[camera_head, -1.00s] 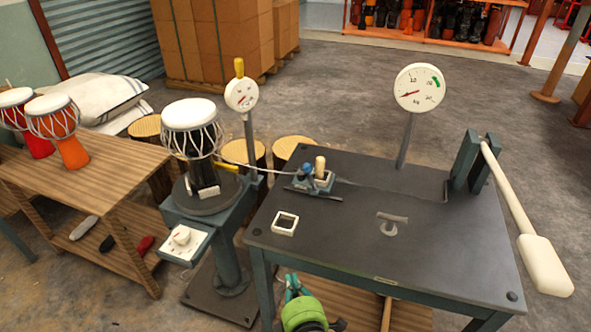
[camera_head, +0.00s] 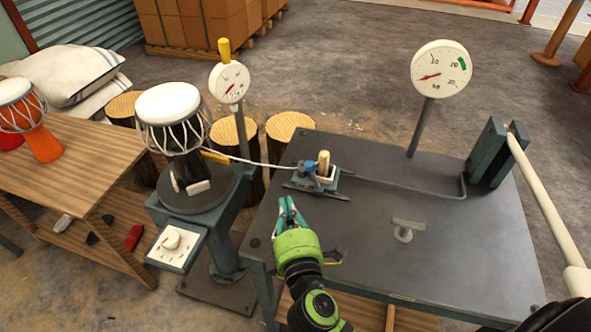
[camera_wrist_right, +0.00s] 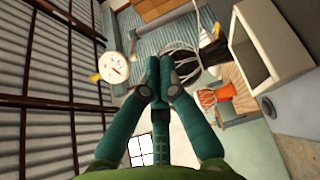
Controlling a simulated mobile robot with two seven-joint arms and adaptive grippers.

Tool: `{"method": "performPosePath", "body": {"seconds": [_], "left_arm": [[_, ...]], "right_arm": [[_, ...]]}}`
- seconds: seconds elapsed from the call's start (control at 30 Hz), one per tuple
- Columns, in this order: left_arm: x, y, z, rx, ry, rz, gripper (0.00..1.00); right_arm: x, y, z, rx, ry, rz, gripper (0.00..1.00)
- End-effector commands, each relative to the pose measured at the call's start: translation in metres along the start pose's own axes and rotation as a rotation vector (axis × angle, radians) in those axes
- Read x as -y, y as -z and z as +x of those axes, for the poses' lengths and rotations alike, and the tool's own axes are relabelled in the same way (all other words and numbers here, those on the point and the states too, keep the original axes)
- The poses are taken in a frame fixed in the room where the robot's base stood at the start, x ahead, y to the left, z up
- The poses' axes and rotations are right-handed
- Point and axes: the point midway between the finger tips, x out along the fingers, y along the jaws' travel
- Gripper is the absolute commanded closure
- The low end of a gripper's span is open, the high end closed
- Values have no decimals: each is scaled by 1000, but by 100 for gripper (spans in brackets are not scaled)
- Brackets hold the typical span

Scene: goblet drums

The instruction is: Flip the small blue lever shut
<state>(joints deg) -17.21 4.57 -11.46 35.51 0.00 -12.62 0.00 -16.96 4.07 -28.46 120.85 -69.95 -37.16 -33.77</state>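The small blue lever (camera_head: 310,166) is a dark blue knob on a small clamp block (camera_head: 318,181) near the table's back left edge, beside a tan upright peg (camera_head: 323,160). Its exact tilt is too small to tell. My right gripper (camera_head: 288,204), with teal fingers and a green body, is in front of the block and to its left, apart from the lever. Its fingers also show in the right wrist view (camera_wrist_right: 160,66), with their tips together and nothing visible between them. I cannot make out the lever in that view. My left gripper is not in view.
The dark table (camera_head: 450,235) carries a dial on a post (camera_head: 441,68) and a long cream handle (camera_head: 545,205) at right. A drum (camera_head: 170,112) stands at left, with a pale cord running to the block. A thin rod crosses behind. The middle tabletop is mostly clear.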

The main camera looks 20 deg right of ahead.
Motion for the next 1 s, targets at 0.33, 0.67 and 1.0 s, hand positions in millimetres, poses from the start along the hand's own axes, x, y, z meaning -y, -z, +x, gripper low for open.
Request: {"method": "performPosePath", "body": {"seconds": [0.33,0.67,1.0], "left_arm": [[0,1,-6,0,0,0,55],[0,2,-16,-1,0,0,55],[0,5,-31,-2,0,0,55]], "right_arm": [[-3,0,22,1,-3,-2,100],[-2,0,92,1,-2,-2,100],[-1,-34,88,0,2,0,100]]}}
